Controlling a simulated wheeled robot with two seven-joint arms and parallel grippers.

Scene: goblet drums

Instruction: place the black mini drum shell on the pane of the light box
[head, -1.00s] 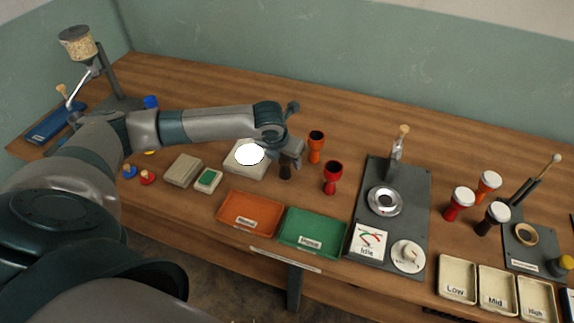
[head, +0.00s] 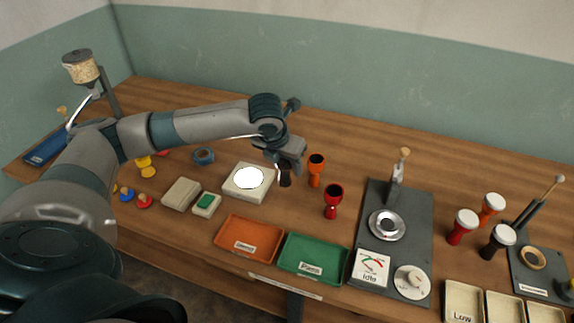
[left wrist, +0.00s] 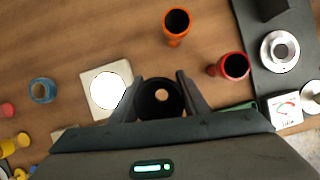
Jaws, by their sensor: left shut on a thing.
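My left gripper (head: 287,160) is shut on the black mini drum shell (head: 285,178). In the left wrist view the shell's open round mouth (left wrist: 160,98) sits between the two fingers (left wrist: 161,80). The shell is upright and appears held a little above the table, just right of the light box. The light box (head: 235,194) is a cream square box with a glowing white round pane (head: 248,178). The pane (left wrist: 107,90) is bare and lies left of the fingers in the left wrist view. My right gripper is not in view.
An orange shell (head: 316,170) and a red shell (head: 333,201) stand close to the right of the gripper. Orange (head: 248,239) and green (head: 312,258) trays lie in front. A green-topped pad (head: 206,204) is left of the box. A dark station (head: 395,245) stands farther right.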

